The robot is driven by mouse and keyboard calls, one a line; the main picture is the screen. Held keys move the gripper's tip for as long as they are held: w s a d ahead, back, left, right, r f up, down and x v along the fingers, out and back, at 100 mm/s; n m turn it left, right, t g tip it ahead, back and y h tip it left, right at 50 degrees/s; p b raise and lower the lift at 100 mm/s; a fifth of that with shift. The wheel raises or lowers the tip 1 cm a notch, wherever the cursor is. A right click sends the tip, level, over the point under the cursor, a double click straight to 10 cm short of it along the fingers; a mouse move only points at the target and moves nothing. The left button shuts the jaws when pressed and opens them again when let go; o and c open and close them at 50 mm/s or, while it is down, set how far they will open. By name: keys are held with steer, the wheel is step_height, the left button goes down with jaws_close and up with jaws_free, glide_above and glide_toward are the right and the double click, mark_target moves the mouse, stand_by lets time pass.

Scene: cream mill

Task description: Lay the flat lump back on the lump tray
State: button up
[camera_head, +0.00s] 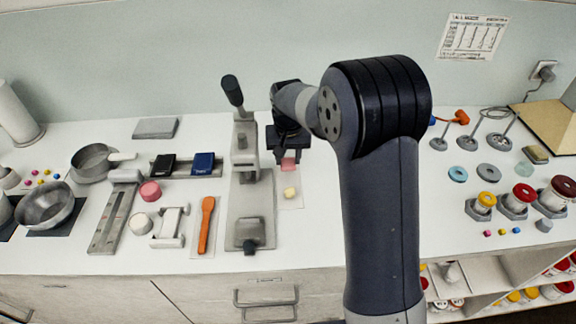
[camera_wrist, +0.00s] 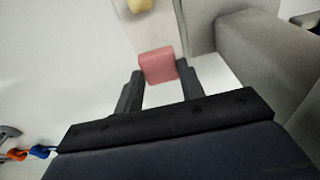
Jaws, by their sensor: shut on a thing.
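A pink block-like lump, which I take to be the flat lump, is between my gripper's fingertips (camera_wrist: 160,72); the lump (camera_wrist: 157,62) shows plainly in the wrist view. In the head view the lump (camera_head: 288,164) hangs just under my gripper (camera_head: 287,152), at the back end of the pale lump tray (camera_head: 291,204). A small yellow lump (camera_head: 290,192) lies on the tray, in front of the pink one. In the wrist view the yellow lump (camera_wrist: 139,5) is at the top edge. Whether the pink lump touches the tray I cannot tell.
A grey lever press (camera_head: 245,185) stands close on the left of the tray; its grey body (camera_wrist: 265,50) fills the right of the wrist view. An orange spatula (camera_head: 206,225) lies farther left. The counter right of the tray is partly hidden by my arm.

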mark_target(288, 167)
steer(key=shift+f+p, duration=0.3)
steer(key=shift+f, duration=1.7)
steer(key=shift+f, duration=0.15)
steer(key=o, duration=1)
steer(key=shift+o, duration=0.2)
steer(key=r, duration=0.4)
steer(key=s+r+b, duration=0.1)
steer(key=r, duration=0.7)
steer(key=shift+s+r, duration=0.1)
steer(key=shift+s, duration=0.15)
